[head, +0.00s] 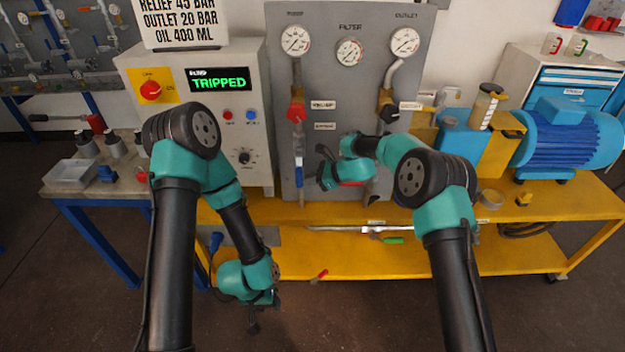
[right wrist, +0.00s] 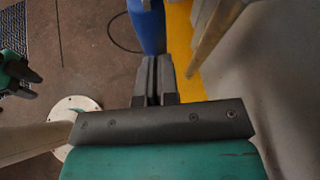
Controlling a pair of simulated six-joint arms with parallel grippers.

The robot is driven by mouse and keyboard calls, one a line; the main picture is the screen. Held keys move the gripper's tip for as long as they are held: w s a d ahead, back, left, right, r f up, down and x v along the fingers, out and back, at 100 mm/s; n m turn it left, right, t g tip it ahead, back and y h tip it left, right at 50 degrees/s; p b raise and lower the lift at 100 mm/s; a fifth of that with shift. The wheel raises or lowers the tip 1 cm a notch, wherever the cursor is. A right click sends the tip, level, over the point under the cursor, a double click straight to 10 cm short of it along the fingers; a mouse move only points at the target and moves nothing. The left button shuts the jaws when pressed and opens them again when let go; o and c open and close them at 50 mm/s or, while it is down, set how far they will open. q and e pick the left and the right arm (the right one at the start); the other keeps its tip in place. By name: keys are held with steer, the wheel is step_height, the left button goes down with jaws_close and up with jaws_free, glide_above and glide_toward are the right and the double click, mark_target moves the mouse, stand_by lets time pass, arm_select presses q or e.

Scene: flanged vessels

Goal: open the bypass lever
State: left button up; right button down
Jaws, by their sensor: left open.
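The bypass lever (head: 299,172) has a blue sleeve and hangs straight down on the grey panel, below a red-handled valve. My right gripper (head: 321,151) is just to the right of the lever in the head view. In the right wrist view its two fingers (right wrist: 155,78) are together, with no clear gap. The lever's blue sleeve (right wrist: 147,28) shows just beyond the fingertips; I cannot tell whether they touch it. My left gripper (head: 255,318) is open and empty, low in front of the yellow bench and far from the lever.
The grey panel (head: 350,95) carries gauges and a red relief handle (head: 296,111). A control box with a lit TRIPPED display (head: 219,79) stands to its left. A blue motor (head: 570,135) is at the right.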

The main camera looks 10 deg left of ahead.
steer(key=shift+s+a+f, duration=0.25)
steer(key=shift+s+a, duration=0.1)
steer(key=shift+a, duration=0.05)
steer(key=v, duration=0.8)
steer(key=shift+w+d, duration=0.15)
steer(key=shift+w, duration=0.15)
steer(key=shift+r, duration=0.1)
